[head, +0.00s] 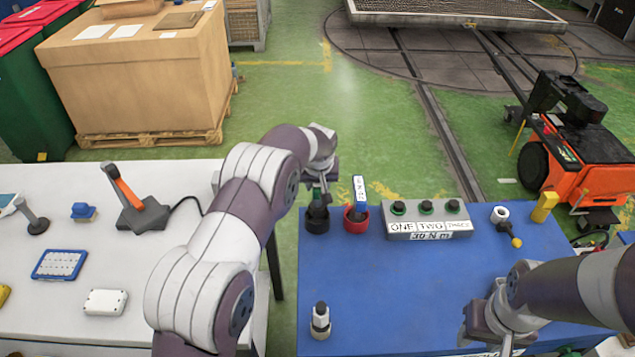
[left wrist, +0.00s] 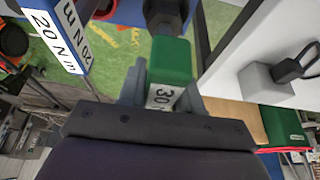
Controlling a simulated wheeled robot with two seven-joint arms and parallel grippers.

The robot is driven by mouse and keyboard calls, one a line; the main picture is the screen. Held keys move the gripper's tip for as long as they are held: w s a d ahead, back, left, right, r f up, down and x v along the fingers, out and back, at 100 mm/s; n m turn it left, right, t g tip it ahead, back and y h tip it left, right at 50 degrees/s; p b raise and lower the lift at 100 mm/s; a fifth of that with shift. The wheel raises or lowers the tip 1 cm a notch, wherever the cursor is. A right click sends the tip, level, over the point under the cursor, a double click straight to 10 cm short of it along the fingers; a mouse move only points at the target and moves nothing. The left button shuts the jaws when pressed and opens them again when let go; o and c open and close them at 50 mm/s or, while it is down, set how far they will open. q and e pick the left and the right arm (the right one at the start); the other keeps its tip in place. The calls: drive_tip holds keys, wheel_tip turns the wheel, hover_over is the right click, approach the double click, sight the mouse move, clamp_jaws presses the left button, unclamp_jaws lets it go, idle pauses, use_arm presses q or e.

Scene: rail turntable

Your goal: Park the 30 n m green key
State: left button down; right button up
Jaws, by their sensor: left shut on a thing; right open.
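My left gripper (head: 318,190) is at the back left of the blue table, directly over a black cup (head: 317,222). In the left wrist view the left gripper (left wrist: 163,92) is shut on the green key (left wrist: 170,62), a green block with a white "30" label. A dark part shows beyond its far end; I cannot tell whether the key sits in the cup. In the head view the key is mostly hidden by the gripper. My right gripper (head: 488,335) is open and empty over the table's front right.
A red cup (head: 356,224) holding a white-labelled key (head: 359,188) stands right beside the black cup. A white-and-black fitting (head: 320,322) stands front left. The blue table's middle (head: 400,290) is clear.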

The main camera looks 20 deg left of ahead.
sight(317, 206)
use_arm(q)
drive_tip(key=shift+f+b, duration=1.7)
drive_tip(key=shift+f, duration=0.75)
drive_tip(key=c, duration=0.7)
unclamp_jaws()
drive_tip(key=b+v, duration=0.2)
drive_tip(key=v, duration=1)
drive_tip(key=shift+s+d+r, duration=0.1)
drive_tip(key=shift+s+r, duration=0.05)
drive_tip(key=shift+r, duration=0.15)
